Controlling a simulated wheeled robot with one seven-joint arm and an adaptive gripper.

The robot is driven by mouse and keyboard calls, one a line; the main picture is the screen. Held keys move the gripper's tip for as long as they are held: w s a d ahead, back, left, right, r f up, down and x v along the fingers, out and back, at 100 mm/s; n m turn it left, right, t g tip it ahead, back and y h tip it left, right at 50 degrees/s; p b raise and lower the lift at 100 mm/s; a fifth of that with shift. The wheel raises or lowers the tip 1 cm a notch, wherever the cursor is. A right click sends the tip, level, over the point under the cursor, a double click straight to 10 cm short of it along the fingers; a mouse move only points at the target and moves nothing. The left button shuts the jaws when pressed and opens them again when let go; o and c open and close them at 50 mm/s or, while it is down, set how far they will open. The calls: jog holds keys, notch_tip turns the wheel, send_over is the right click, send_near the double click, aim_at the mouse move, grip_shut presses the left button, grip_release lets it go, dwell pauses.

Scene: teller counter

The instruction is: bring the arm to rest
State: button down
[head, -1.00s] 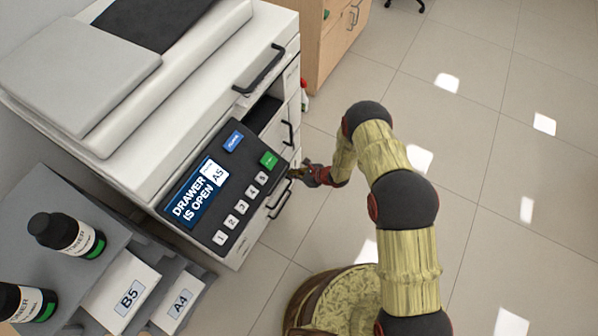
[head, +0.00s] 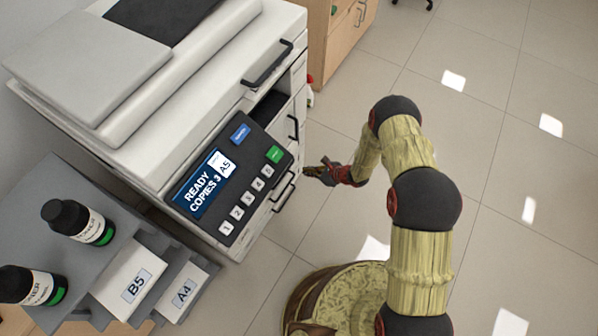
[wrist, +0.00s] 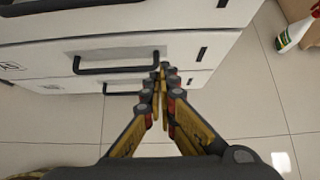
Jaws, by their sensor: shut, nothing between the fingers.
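My gripper (head: 318,170) is shut and empty, in front of the lower drawers of the white copier (head: 150,130). In the wrist view my gripper (wrist: 163,88) has its fingertips together, pointing at the drawer fronts near a black drawer handle (wrist: 120,62). I cannot tell whether the fingertips touch the drawer front. My yellow and black arm (head: 425,200) is bent out over the floor on the right. The copier's control panel (head: 230,185) reads "READY COPIES 3" and "A5". The drawers in the wrist view look closed.
Grey shelves with B5 (head: 135,285) and A4 (head: 183,293) paper stand at lower left, with two toner bottles (head: 78,222) on top. A wooden cabinet (head: 335,35) stands behind the copier. A spray bottle (wrist: 296,33) is on the floor. The tiled floor at right is clear.

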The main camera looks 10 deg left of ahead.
jog(key=p+v, duration=0.1)
jog(key=v, duration=0.5)
jog(key=shift+s+p, duration=0.2)
jog(key=shift+p, duration=0.15)
jog(key=shift+d, duration=0.1)
jog(key=shift+r, duration=0.1)
jog(key=s+a+r+n+g, duration=0.1)
jog(key=s+r+n+g, duration=0.6)
jog(key=s, duration=0.5)
jog(key=s+d+r+n+t+h, duration=0.3)
jog(key=d+r, duration=0.4)
jog(key=r, duration=1.1)
jog(key=s+d+r+n+t+h, duration=0.3)
jog(key=s+d+r+n, duration=0.3)
jog(key=r, duration=1.2)
jog(key=s+d+r+n+t+h, duration=0.3)
jog(key=s+d+r+n, duration=0.2)
jog(key=r, duration=1.4)
jog(key=d+n+p, duration=0.1)
jog(key=d, duration=0.2)
